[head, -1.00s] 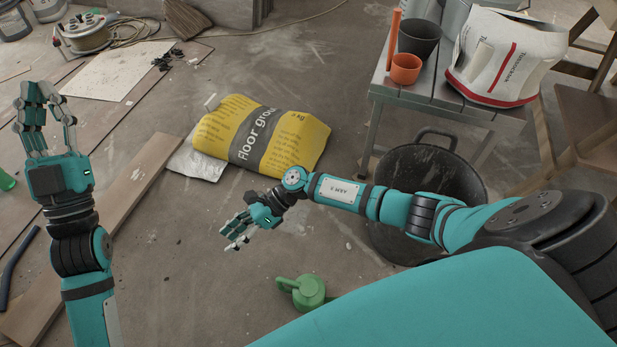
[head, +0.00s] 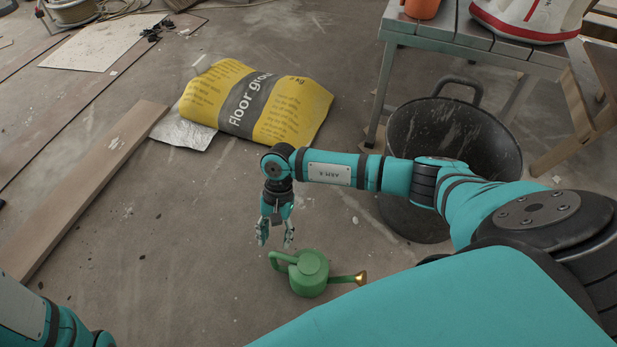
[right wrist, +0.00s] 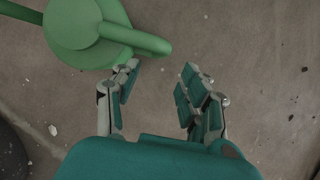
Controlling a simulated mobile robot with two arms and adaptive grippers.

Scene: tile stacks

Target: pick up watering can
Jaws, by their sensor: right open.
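A green watering can (head: 309,273) with a brass-coloured spout tip stands on the concrete floor at the lower middle of the head view. Its handle is on the left and its spout points right. My right gripper (head: 275,243) points down just above and left of it in the picture, open and empty. In the right wrist view the watering can (right wrist: 85,28) is at the upper left, and its handle reaches toward the open fingers of my right gripper (right wrist: 158,82). My left gripper is outside the head view; only part of that arm shows at the lower left.
A yellow floor grout bag (head: 258,104) lies on the floor behind my right gripper. A black tub (head: 450,140) stands to the right, near a grey bench (head: 500,47). A wooden plank (head: 85,190) lies at the left. Floor around the watering can is clear.

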